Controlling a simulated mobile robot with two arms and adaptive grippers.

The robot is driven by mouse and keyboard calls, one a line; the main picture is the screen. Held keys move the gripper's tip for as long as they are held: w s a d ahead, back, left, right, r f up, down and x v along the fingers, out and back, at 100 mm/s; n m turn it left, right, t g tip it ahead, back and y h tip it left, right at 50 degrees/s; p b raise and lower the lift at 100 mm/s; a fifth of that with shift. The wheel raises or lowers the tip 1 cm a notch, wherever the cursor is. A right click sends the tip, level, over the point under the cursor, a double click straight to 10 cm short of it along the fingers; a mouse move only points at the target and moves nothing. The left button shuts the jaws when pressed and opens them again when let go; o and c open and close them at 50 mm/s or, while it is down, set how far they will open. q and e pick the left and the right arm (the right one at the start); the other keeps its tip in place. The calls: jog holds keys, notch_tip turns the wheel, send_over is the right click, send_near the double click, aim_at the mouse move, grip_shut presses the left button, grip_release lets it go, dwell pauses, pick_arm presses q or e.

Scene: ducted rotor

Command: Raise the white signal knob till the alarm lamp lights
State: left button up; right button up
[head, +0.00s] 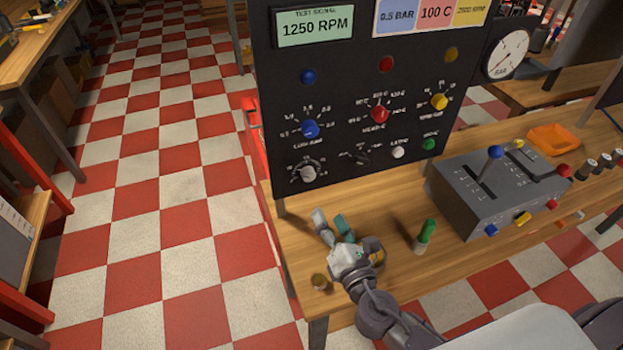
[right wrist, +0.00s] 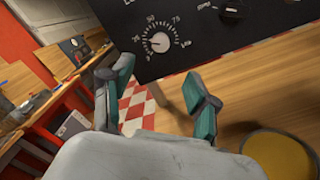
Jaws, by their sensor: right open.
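The white signal knob (head: 308,173) sits at the lower left of the black upright panel (head: 275,110), with a numbered dial around it. It also shows in the right wrist view (right wrist: 160,42), ahead of the fingers and apart from them. The green display (head: 314,26) above reads 1250 RPM. Blue (head: 308,76), red (head: 386,63) and yellow (head: 451,54) round lamps sit in a row; I cannot tell which is the alarm lamp, and none looks clearly lit. My right gripper (head: 330,218) is open and empty, below the knob in the picture. My left gripper is out of view.
A green-topped peg (head: 425,235) stands on the wooden bench (head: 385,205) right of my gripper. A grey lever box (head: 490,195) and an orange tray (head: 553,138) are farther right. Blue (head: 311,128), red (head: 380,114) and yellow (head: 439,101) knobs are nearby on the panel.

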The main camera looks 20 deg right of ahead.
aim_at(310, 178)
jog(key=w+p, duration=0.2)
jog(key=w, duration=1)
jog(key=shift+w+a, duration=0.2)
grip_shut()
